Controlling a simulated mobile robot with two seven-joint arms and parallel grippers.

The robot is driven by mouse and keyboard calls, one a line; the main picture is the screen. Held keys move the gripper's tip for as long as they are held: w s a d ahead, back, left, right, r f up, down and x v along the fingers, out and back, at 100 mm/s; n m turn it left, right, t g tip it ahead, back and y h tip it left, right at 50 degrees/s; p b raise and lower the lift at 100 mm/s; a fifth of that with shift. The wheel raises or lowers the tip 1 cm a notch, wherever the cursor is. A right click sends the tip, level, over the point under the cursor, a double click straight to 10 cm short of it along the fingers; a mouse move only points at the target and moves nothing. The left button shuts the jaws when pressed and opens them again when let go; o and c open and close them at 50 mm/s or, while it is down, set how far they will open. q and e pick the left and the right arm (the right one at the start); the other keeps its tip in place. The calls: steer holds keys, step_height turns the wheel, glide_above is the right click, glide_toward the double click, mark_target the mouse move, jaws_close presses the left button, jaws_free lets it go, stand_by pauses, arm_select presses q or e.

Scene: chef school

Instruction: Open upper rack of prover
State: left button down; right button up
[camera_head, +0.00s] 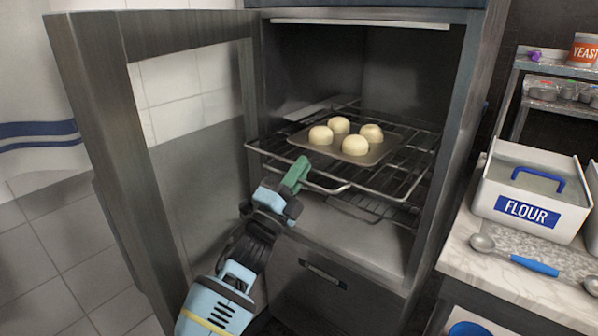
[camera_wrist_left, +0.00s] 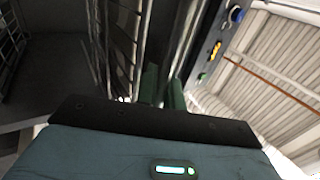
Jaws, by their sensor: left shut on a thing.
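The prover (camera_head: 455,130) stands with its framed door (camera_head: 105,130) swung open to the left. Its upper rack (camera_head: 265,151) is a wire shelf bearing a tray (camera_head: 304,137) with several pale dough balls (camera_head: 355,145). My left gripper (camera_head: 296,174) is at the front edge of this rack, its green fingers shut on the front bar. In the left wrist view the green fingers (camera_wrist_left: 163,88) stand close together beside the metal wires; the exact contact is hard to see. My right gripper is not in view.
A second wire rack (camera_head: 372,211) lies lower in the prover, above a dark lower panel with a handle (camera_head: 322,276). At right a marble counter (camera_head: 505,285) holds a flour bin (camera_head: 524,210) and a blue-handled spoon (camera_head: 535,266). Tiled floor is clear at left.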

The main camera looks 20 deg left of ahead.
arm_select(q)
steer(key=c, duration=1.8)
jaws_free()
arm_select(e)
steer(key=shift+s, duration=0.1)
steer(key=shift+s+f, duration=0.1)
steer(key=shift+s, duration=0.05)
